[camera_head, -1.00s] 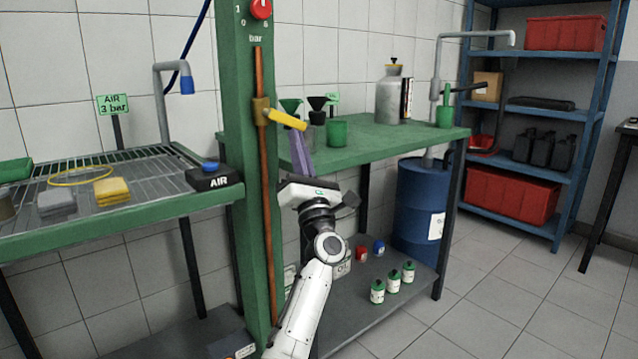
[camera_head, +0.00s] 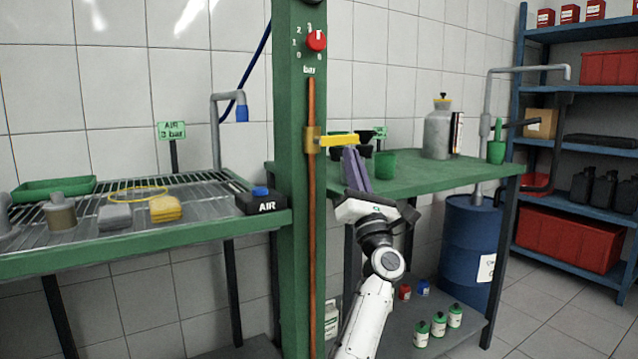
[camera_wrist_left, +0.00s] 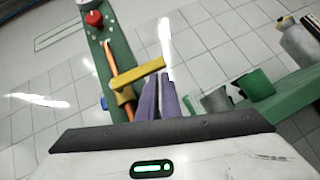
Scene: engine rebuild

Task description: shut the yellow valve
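The yellow valve handle (camera_head: 338,140) sits on a brass body (camera_head: 312,140) on the copper pipe of the green post. The handle points right, nearly level, across the upright pipe. It also shows in the left wrist view (camera_wrist_left: 137,73). My left gripper (camera_head: 350,152) has its two purple fingers close together, pointing up, just below the handle's free end. In the left wrist view the fingertips (camera_wrist_left: 158,76) are at or very near the handle's underside; contact is unclear. Nothing shows between the fingers. My right gripper is not in view.
The green post (camera_head: 292,200) carries a red knob (camera_head: 316,41) above the valve. A black AIR box (camera_head: 262,202) is at the left bench's edge. A green cup (camera_head: 385,165) and dark funnels stand behind the gripper on the right bench (camera_head: 440,180).

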